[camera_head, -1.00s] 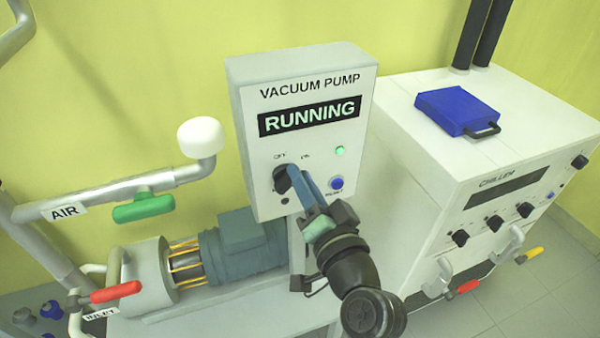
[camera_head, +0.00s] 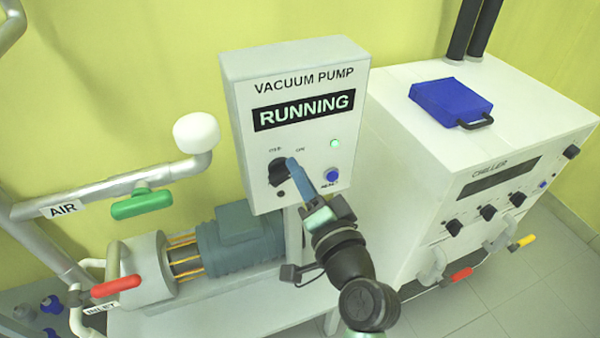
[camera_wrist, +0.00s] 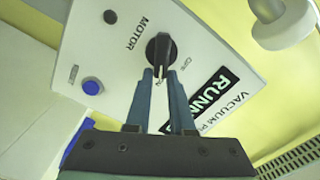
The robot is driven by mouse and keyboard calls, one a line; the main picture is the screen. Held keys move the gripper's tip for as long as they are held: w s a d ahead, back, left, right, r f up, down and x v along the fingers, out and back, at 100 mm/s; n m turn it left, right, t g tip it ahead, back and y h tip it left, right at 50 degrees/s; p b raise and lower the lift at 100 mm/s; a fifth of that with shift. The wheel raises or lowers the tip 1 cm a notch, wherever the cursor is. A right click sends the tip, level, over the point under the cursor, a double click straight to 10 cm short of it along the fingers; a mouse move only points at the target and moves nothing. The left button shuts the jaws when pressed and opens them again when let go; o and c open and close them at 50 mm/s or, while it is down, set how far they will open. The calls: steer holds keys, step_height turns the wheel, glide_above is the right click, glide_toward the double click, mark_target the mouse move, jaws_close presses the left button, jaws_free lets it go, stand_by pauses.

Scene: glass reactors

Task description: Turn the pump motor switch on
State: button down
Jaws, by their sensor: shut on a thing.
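The vacuum pump control box (camera_head: 240,130) is white, and its display (camera_head: 303,109) reads RUNNING. A green lamp (camera_head: 335,143) is lit beside the switch. The black motor switch knob (camera_head: 277,170) is on the box's front, partly covered by my blue fingertips; it also shows in the wrist view (camera_wrist: 158,47), under the MOTOR label. My gripper (camera_head: 293,166) reaches it from the lower right. In the wrist view my gripper (camera_wrist: 160,78) has its two fingers on either side of the knob's near end, shut on it. The exact pointer direction is hard to tell.
A blue reset button (camera_head: 332,175) sits just right of my fingers. The pump motor (camera_head: 232,245) is below the box. A chiller (camera_head: 420,200) with a blue case (camera_head: 450,102) stands at right. Pipes with a green valve handle (camera_head: 140,204) are at left.

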steer(key=c, duration=0.8)
jaws_free()
steer(key=shift+s, duration=0.1)
steer(key=b+v, duration=0.2)
steer(key=v, duration=1)
steer(key=shift+s+d, duration=0.15)
steer(key=shift+s, duration=0.2)
